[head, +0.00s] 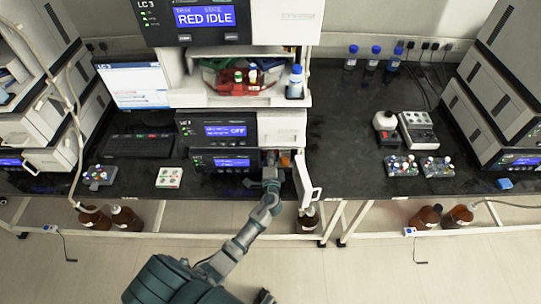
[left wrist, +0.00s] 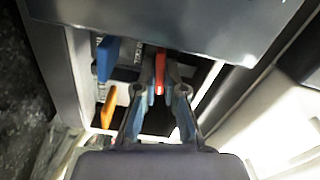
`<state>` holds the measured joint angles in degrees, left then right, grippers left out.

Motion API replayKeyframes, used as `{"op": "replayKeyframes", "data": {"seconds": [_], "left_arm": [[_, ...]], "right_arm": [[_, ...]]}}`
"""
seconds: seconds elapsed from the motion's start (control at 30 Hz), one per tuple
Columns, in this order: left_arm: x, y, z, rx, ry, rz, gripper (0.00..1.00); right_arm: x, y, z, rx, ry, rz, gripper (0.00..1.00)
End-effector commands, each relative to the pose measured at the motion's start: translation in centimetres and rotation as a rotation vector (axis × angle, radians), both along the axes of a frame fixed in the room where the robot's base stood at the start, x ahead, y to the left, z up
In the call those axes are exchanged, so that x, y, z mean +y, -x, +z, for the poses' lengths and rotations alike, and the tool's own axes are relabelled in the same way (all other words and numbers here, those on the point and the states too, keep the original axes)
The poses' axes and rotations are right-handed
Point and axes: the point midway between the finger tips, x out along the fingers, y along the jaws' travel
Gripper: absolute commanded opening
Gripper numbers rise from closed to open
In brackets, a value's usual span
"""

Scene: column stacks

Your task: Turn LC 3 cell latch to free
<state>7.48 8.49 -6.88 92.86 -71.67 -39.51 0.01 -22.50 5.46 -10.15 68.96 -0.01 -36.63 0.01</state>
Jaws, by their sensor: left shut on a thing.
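The LC 3 stack (head: 280,28) stands in the middle of the bench, its top screen reading "RED IDLE". A lower module (head: 283,130) has a screen reading "OFF". My left gripper (head: 270,160) reaches into the open bay at that stack's lower right. In the left wrist view, the left gripper (left wrist: 160,82) is shut on a red latch (left wrist: 160,60), which points toward the camera. A blue lever (left wrist: 106,58) and an orange lever (left wrist: 108,108) stand left of it, clear of the fingers. The latch labels are too small to read.
A white door (head: 305,182) stands open just right of my left gripper. A small white block with buttons (head: 169,178) and a keyboard (head: 140,145) lie to the left. Vial racks (head: 402,166) stand to the right.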

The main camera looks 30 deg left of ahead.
Motion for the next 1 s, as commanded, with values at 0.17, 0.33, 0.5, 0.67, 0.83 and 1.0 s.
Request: {"op": "replayKeyframes", "data": {"seconds": [0.17, 0.33, 0.5, 0.67, 0.83, 1.0], "left_arm": [[-0.2, -0.2, 0.2, 0.052, -0.091, -0.008, 0.00], [-0.3, -0.2, 0.2, 0.088, -0.150, -0.008, 0.00], [-0.3, -0.2, 0.1, 0.107, -0.181, -0.009, 0.00], [-0.4, -0.2, 0.0, 0.113, -0.190, -0.009, 0.00], [-0.4, -0.2, 0.0, 0.115, -0.191, -0.011, 0.00], [-0.4, -0.2, -0.1, 0.115, -0.191, -0.011, 0.14]], "right_arm": [[-0.2, 0.8, -0.5, 0.006, 0.001, 0.002, 0.40], [-0.3, 0.9, -0.8, 0.003, 0.002, 0.001, 0.40], [-0.2, 0.9, -1.0, 0.004, 0.001, 0.000, 0.40], [-0.1, 1.3, -1.2, 0.008, -0.001, -0.001, 0.40], [0.0, 1.4, -1.2, 0.010, -0.002, -0.002, 0.40], [0.0, 1.6, -1.2, 0.011, -0.002, -0.001, 0.40]]}}
